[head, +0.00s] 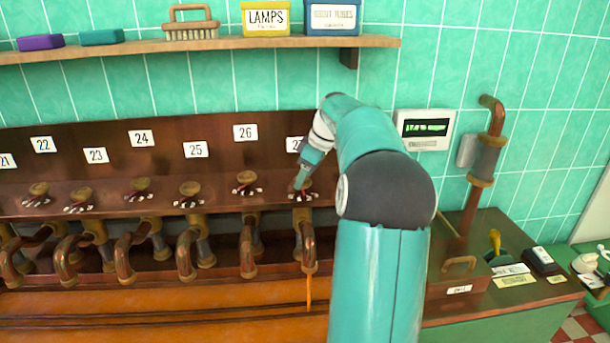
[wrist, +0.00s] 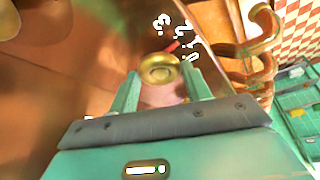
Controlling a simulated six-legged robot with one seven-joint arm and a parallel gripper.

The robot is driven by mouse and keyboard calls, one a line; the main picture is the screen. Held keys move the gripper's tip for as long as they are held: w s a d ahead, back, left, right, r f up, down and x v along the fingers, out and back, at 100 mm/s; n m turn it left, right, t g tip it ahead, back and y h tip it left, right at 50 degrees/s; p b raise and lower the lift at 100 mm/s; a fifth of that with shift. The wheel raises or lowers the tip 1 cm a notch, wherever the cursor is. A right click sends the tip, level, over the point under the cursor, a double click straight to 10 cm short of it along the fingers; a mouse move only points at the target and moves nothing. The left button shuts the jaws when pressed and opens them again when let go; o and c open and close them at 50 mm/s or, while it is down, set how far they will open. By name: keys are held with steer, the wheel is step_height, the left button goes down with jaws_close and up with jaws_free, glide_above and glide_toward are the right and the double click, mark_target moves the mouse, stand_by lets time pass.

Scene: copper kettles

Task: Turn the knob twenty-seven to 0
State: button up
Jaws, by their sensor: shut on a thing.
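The number plate 27 (head: 294,145) is on the brown panel, partly covered by my arm. Knob twenty-seven (head: 301,194) is below it, largely hidden by my gripper (head: 303,179). In the wrist view the knob's round brass top (wrist: 160,70) sits between the two teal fingers of my gripper (wrist: 161,84), which is shut on it. A red pointer (wrist: 184,45) sticks out from the knob among white dial marks (wrist: 190,52). It seems to point between two marks; I cannot read them surely.
Knob 26 (head: 246,183) is close on the left, with several more knobs beyond. Copper pipes (head: 305,240) hang below; a thin orange strand (head: 308,292) shows under the 27 spout. A shelf (head: 200,45) is above. A vertical pipe (head: 485,150) stands right.

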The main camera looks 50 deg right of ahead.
steer(key=m, duration=0.1)
steer(key=m+h, duration=0.1)
steer(key=m, duration=0.1)
steer(key=m+h, duration=0.1)
steer(key=m, duration=0.1)
steer(key=shift+a+t, duration=0.3)
steer(key=m+h, duration=0.1)
steer(key=m, duration=0.4)
steer(key=shift+a+h, duration=0.1)
steer(key=shift+h, duration=0.3)
steer(key=o, duration=1)
steer(key=shift+w, duration=0.1)
steer(key=v, duration=1.3)
steer(key=shift+w+r, duration=0.15)
steer(key=shift+r, duration=0.4)
steer(key=shift+a, duration=0.1)
